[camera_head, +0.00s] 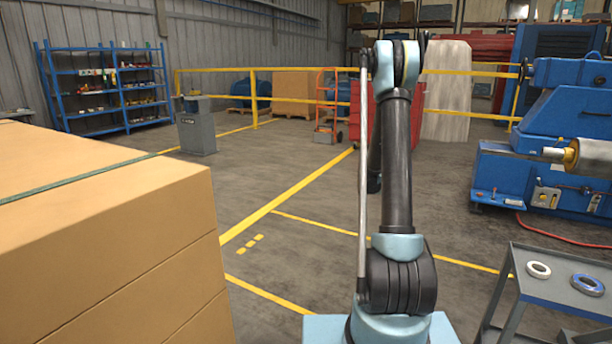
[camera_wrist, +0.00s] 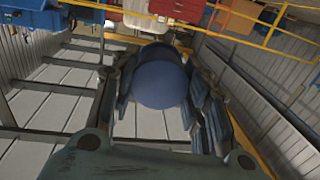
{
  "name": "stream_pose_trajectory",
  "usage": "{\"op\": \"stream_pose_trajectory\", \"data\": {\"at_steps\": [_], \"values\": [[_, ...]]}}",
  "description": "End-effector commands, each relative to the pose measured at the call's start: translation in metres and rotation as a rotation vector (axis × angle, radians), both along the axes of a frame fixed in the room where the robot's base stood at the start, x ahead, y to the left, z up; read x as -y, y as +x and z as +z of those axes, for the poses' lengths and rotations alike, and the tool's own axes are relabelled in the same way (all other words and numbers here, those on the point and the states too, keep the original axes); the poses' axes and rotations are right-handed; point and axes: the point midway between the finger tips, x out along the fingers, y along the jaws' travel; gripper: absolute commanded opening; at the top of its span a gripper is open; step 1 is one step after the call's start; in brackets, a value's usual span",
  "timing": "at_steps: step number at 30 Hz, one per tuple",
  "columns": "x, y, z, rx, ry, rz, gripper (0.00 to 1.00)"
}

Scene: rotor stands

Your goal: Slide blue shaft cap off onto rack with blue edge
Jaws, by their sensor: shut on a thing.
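In the wrist view a round blue cap (camera_wrist: 160,82) sits between the fingers of my gripper (camera_wrist: 160,62), which is shut on it. The wrist view shows no shaft under the cap. In the head view my arm hides the gripper and the cap. I cannot tell whether this is the rack of the task.
A grey cart (camera_head: 545,270) at the front right holds a white ring (camera_head: 538,269) and a blue-rimmed ring (camera_head: 588,284). Large cardboard boxes (camera_head: 100,235) fill the front left. A grey pedestal (camera_head: 197,133) and yellow railings (camera_head: 215,70) stand farther back. The marked floor between is clear.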

Motion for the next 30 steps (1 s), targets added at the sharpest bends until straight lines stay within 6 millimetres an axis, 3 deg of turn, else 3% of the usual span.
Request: {"op": "stream_pose_trajectory", "data": {"at_steps": [1, 6, 12, 17, 30], "values": [[-0.024, 0.005, -0.005, 0.000, 0.000, 0.061, 0.25], [-0.091, 0.012, -0.019, 0.000, 0.001, 0.238, 0.25], [-0.135, 0.012, -0.028, -0.005, 0.002, 0.358, 0.25], [-0.145, 0.012, -0.030, -0.007, 0.003, 0.388, 0.25], [-0.141, 0.012, -0.030, -0.001, 0.002, 0.390, 0.25]]}}
